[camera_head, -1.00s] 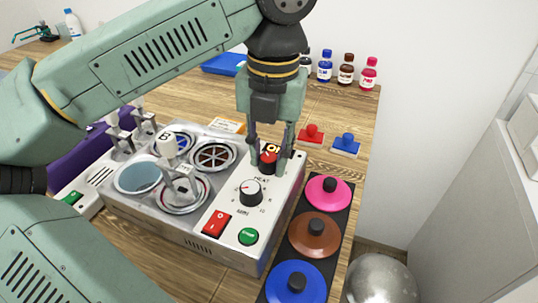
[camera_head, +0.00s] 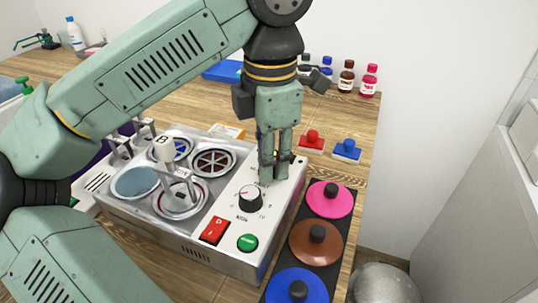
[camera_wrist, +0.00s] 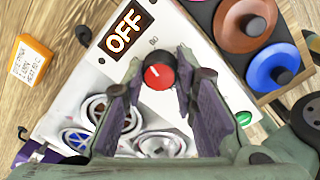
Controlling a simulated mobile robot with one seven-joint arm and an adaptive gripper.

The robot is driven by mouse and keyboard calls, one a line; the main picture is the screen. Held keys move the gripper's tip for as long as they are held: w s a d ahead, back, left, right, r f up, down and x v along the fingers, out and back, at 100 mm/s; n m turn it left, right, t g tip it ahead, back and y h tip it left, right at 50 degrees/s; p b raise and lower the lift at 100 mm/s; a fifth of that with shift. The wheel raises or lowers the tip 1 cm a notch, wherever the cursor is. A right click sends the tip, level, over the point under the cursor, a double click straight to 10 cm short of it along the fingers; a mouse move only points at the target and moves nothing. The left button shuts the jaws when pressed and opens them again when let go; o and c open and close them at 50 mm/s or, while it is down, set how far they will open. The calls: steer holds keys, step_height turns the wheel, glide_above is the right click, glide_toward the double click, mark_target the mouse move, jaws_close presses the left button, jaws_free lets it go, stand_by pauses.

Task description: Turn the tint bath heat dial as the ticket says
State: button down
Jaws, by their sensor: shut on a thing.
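The tint bath (camera_head: 185,228) is a metal unit with round wells and a white control panel. Its heat dial (camera_head: 250,197) is a black knob with a pale mark pointing left, on a numbered scale, and stands clear in front of my gripper. My gripper (camera_head: 273,175) points down at the panel's far end. In the wrist view, a black and red knob (camera_wrist: 158,74) sits between my fingers, beside a sign (camera_wrist: 124,30) reading OFF; my gripper is shut on this knob. An orange-edged ticket (camera_wrist: 30,60) lies on the table; I cannot read its small print reliably.
A red rocker switch (camera_head: 214,230) and a green button (camera_head: 247,242) lie in front of the dial. A black strip with pink, brown and blue lids (camera_head: 330,200) is close on the right. Two stamps (camera_head: 312,142) and several bottles (camera_head: 346,78) stand behind.

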steer(key=shift+m, duration=1.6)
steer(key=c, duration=1.3)
jaws_free()
steer(key=r, duration=1.2)
steer(key=shift+s, duration=0.2)
steer(key=shift+s+f, duration=0.1)
